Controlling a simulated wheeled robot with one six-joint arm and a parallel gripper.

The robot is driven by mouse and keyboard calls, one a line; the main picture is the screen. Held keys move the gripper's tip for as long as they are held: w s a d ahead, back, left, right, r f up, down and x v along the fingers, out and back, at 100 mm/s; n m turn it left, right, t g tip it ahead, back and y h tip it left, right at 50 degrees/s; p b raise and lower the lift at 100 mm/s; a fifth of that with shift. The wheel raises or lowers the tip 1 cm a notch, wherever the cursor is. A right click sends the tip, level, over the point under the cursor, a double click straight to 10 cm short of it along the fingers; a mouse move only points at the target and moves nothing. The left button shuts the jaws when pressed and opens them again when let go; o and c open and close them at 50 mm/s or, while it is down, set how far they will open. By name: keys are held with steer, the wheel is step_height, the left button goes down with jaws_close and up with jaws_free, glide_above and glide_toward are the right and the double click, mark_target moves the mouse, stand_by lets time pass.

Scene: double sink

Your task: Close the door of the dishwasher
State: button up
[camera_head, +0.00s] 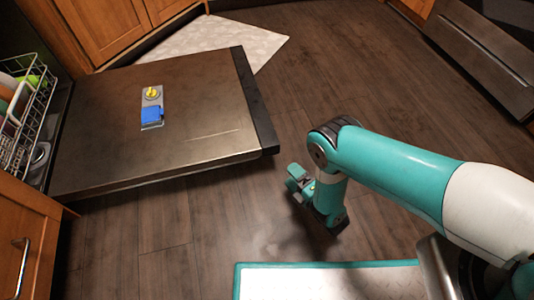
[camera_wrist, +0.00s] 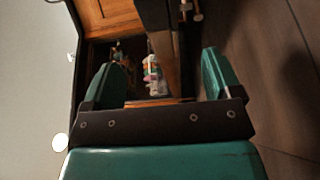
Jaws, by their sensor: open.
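The dishwasher door (camera_head: 205,100) hangs open, lying about level over the floor at the left of the head view. Its inner face is up, with a dispenser (camera_head: 152,108) holding a yellow piece and a blue piece. The hinge side meets the dishwasher at the left, and the dark outer edge (camera_head: 262,110) faces right. My gripper (camera_head: 295,180) is low over the floor, just right of the door's near outer corner and apart from it. The wrist view shows my gripper (camera_wrist: 162,76) with its two teal fingers spread and nothing between them.
A wire rack (camera_head: 22,115) with dishes shows inside the dishwasher. A pale mat (camera_head: 205,42) lies beyond the door, and wooden cabinets flank it. Dark floor (camera_head: 330,75) is clear right of the door. Small bottles (camera_wrist: 153,78) show in a dark recess in the wrist view.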

mark_target(269, 152)
steer(key=b, duration=0.4)
steer(key=w+a+b, duration=0.1)
steer(key=b, duration=0.3)
steer(key=shift+w+a+f, duration=0.1)
steer(key=shift+w+f, duration=0.15)
steer(key=shift+f, duration=0.1)
steer(key=shift+b, duration=0.7)
steer(key=b+x, duration=0.2)
steer(key=x, duration=0.1)
steer(key=b+x, duration=0.3)
steer(key=x, duration=0.1)
steer(key=b+x, duration=0.2)
steer(key=x, duration=0.2)
steer(key=shift+r, duration=0.25)
steer(key=shift+w+a+r+b, duration=0.15)
steer(key=shift+w+a+b, duration=0.05)
steer(key=shift+w+b, duration=0.1)
